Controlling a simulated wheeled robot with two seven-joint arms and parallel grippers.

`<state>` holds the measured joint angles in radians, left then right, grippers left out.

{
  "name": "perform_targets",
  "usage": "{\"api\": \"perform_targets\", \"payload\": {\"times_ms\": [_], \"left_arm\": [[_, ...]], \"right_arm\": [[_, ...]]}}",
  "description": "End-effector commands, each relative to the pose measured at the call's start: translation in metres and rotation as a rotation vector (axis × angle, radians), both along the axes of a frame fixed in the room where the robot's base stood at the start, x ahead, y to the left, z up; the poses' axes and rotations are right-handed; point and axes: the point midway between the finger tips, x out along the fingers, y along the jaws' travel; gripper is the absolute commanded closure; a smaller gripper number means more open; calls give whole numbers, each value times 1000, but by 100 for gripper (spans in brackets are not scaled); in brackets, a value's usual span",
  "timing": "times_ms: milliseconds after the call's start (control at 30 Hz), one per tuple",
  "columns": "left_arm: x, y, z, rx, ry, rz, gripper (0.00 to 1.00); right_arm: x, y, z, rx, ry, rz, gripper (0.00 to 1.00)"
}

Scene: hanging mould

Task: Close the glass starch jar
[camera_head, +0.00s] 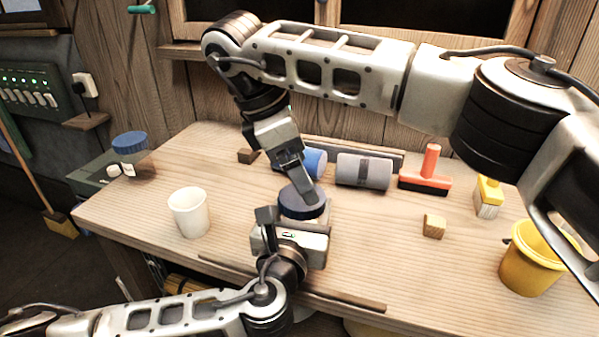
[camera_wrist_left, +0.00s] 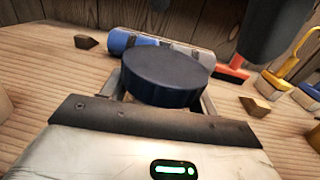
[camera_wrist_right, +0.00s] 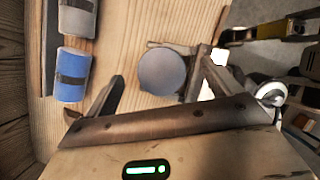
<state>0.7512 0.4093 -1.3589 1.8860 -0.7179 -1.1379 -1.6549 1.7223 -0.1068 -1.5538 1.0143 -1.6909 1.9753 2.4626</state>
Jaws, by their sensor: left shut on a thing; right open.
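The starch jar stands on the workbench with a dark blue lid (camera_head: 300,202) on top. In the left wrist view the lid (camera_wrist_left: 165,75) covers the jar's mouth and hides most of the glass; I cannot tell whether it is screwed tight. My left gripper (camera_head: 297,222) is shut around the jar body below the lid. My right gripper (camera_head: 298,180) is open, pointing down just above the lid. In the right wrist view the lid (camera_wrist_right: 162,72) lies between its open fingers, closer to the right-hand finger.
Behind the jar lie a blue roll (camera_head: 314,162) and a grey roll (camera_head: 363,172). A white cup (camera_head: 189,212) stands left. A red-handled squeegee (camera_head: 428,170), a wooden block (camera_head: 434,226), a yellow brush (camera_head: 489,196) and a yellow bucket (camera_head: 532,262) stand right. Another blue-lidded jar (camera_head: 130,143) is far left.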

Motion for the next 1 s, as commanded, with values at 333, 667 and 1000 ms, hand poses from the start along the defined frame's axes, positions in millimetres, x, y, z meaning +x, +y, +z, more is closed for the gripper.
{"api": "perform_targets", "payload": {"times_ms": [333,667,1000], "left_arm": [[-2,-2,-2,-1,5,-7,100],[-2,-2,-2,-1,5,-8,100],[-2,-2,-2,-1,4,-8,100]], "right_arm": [[2,-2,1,9,75,177,23],[4,-4,7,47,353,944,23],[5,-5,15,55,565,1811,23]]}}
